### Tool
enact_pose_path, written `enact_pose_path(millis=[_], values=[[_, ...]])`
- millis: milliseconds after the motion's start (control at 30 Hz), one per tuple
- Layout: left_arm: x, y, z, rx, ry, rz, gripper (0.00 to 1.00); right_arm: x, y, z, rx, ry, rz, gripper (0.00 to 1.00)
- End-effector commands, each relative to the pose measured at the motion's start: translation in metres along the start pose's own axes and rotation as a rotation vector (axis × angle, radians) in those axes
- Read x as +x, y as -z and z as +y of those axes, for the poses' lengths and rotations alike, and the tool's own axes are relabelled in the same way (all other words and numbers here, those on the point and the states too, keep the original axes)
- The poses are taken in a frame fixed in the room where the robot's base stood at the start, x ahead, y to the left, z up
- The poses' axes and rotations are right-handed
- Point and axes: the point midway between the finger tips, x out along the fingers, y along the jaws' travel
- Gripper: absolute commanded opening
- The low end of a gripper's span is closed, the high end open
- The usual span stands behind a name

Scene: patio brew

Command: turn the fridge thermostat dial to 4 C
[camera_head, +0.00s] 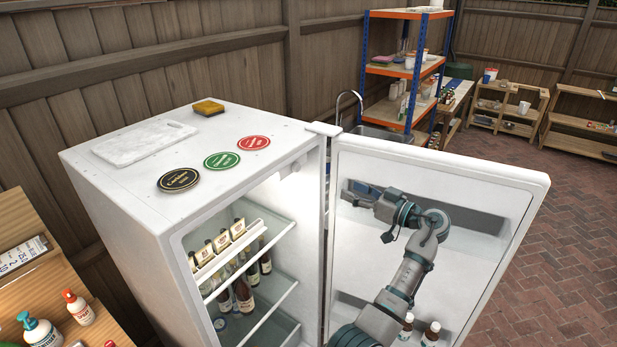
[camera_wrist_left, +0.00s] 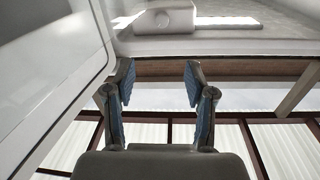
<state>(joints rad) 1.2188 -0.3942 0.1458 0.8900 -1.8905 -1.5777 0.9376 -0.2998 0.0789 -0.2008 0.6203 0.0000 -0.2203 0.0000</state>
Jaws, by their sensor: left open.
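The white fridge (camera_head: 120,210) stands with its door (camera_head: 480,185) swung open to the right. My left gripper (camera_head: 362,190) is in front of the door's inner face, pointing left toward the fridge opening. In the wrist view the left gripper (camera_wrist_left: 157,80) has its blue-padded fingers apart with nothing between them, short of the box. My right gripper is out of view.
Bottles (camera_head: 243,290) and a bottle carrier (camera_head: 228,245) stand on the glass shelves. Small bottles (camera_head: 431,331) sit low in the door. Coasters (camera_head: 222,160), a white board (camera_head: 145,142) and a sponge (camera_head: 208,107) lie on the fridge top. A shelf rack (camera_head: 405,70) stands behind.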

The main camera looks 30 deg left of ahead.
Motion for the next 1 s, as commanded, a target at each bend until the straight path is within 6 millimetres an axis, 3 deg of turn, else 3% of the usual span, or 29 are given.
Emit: enact_pose_path(millis=[200, 500, 733, 1000], values=[[0.057, 0.002, -0.003, -0.001, 0.007, -0.006, 0.55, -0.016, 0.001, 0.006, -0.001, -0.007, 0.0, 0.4], [0.118, 0.004, -0.002, 0.001, 0.006, 0.0, 0.55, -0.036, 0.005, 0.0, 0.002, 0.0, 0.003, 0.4], [0.148, 0.004, -0.001, 0.0, 0.005, 0.002, 0.55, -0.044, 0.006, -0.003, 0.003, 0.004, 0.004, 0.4], [0.16, 0.001, -0.002, -0.001, 0.003, -0.001, 0.55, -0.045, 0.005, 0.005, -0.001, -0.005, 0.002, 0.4]])
